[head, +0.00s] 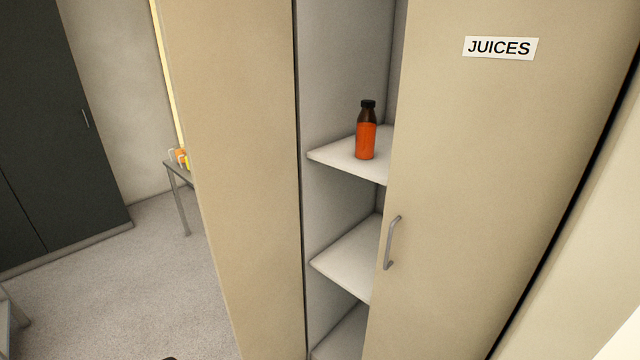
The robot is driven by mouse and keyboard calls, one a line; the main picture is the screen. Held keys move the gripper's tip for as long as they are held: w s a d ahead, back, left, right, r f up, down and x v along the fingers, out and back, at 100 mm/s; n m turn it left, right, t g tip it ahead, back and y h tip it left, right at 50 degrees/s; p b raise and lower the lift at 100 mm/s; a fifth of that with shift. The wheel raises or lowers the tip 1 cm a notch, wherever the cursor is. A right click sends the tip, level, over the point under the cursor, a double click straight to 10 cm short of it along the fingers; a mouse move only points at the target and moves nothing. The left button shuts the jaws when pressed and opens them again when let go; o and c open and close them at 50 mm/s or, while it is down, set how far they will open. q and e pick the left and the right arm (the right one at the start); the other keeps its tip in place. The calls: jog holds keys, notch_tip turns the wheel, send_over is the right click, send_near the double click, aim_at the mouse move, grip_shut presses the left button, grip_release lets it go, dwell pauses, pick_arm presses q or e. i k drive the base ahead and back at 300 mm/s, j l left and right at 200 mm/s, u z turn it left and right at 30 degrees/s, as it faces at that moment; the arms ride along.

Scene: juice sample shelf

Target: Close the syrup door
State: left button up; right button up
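No label reading syrup shows in the head view. A tan cabinet has an opening at its middle, with white shelves (335,268) inside. A plain tan panel (235,150) stands to the left of the opening. It shows no label or handle, and I cannot tell whether it is the syrup door standing open. To the right of the opening is a tan door (490,190) with a JUICES label (500,48) and a grey bar handle (392,243). Neither of my grippers is recognisable in view.
A bottle of orange-red liquid (366,140) with a dark cap stands on the upper shelf. A dark cabinet (50,130) is at far left. A small table (178,172) with coloured items stands behind the tan panel. Grey floor (130,275) at left is mostly clear.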

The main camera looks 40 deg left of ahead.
aim_at(230, 63)
jog(key=j, duration=0.55)
jog(key=j+z, duration=0.15)
jog(key=j, duration=0.35)
jog(key=k+j, duration=0.15)
jog(key=j, duration=0.4)
jog(key=j+z, duration=0.1)
jog(key=j, duration=0.45)
jog(key=k+j+z, duration=0.1)
jog(key=j, duration=0.4)
jog(key=k+j, duration=0.1)
jog(key=j, duration=0.4)
jog(key=k+j+z, duration=0.1)
jog(key=j, duration=0.45)
